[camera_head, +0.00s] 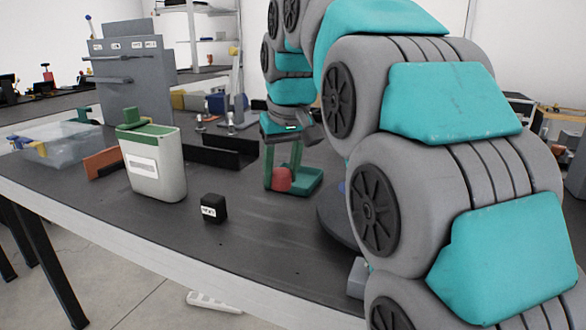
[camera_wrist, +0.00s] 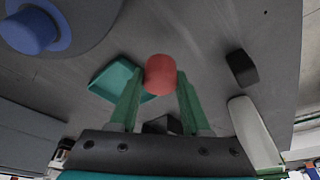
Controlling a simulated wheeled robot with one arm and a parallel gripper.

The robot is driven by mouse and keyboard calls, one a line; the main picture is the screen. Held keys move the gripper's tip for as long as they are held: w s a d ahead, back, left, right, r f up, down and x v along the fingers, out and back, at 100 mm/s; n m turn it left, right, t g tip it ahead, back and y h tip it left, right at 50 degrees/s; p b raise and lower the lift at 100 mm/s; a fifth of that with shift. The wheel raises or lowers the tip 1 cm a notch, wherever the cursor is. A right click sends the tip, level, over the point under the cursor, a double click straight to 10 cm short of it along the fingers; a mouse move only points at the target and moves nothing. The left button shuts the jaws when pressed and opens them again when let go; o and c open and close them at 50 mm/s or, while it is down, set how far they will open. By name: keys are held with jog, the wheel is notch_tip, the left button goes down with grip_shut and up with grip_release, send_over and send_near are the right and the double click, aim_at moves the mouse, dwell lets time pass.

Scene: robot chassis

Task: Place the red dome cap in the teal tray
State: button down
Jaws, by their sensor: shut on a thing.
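The red dome cap (camera_head: 282,179) is between the green fingers of my gripper (camera_head: 283,172), which is shut on it. In the wrist view the cap (camera_wrist: 160,74) sits at the fingertips of my gripper (camera_wrist: 160,88). The teal tray (camera_head: 308,181) lies on the dark table just behind and to the right of the cap in the head view. In the wrist view the tray (camera_wrist: 103,82) shows to the left of the cap, partly behind a finger. I cannot tell whether the cap touches the tray or the table.
A small black box (camera_head: 213,208) and a white canister with a green top (camera_head: 155,165) stand left of my gripper. A clear bin (camera_head: 62,146) is at the far left. A blue cylinder (camera_wrist: 30,30) on a dark disc shows in the wrist view.

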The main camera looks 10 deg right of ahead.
jog(key=w+d, duration=0.1)
jog(key=w, duration=0.2)
jog(key=w+d, duration=0.2)
jog(key=w, duration=0.2)
jog(key=w+d+f+p, duration=0.1)
jog(key=w+d, duration=0.1)
jog(key=w, duration=0.1)
jog(key=shift+w+f, duration=0.1)
jog(key=shift+w, duration=0.25)
jog(key=shift+f, duration=1.7)
jog(key=shift+f, duration=0.15)
jog(key=shift+c, duration=1.8)
grip_release()
jog(key=p+v, duration=0.2)
jog(key=v, duration=1)
jog(key=shift+p, duration=0.4)
